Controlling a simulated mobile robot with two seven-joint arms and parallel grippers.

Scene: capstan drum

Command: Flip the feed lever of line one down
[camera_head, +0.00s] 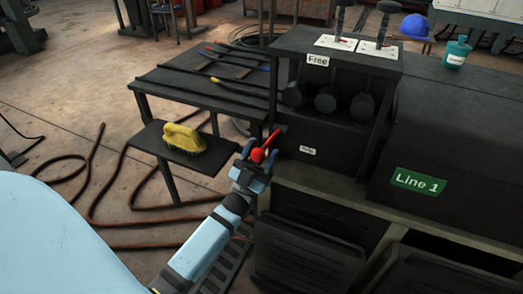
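A red lever (267,147) sits at the left edge of the dark housing, tilted up to the right, with a rounded red end at its lower left. A green sign reading "Line 1" (418,182) is on the dark machine to the right. My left gripper (257,161) is right at the red lever, with its fingers around or beside the rounded end. The view is too small to tell whether the fingers are closed on it or touching it. My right gripper is out of view.
A "Free" label (318,60) hangs below two black upright handles on white plates (378,48). A yellow brush (185,138) lies on a small dark shelf left of my gripper. A teal bottle (457,52) stands on the machine. A brown hose (95,160) lies on the floor.

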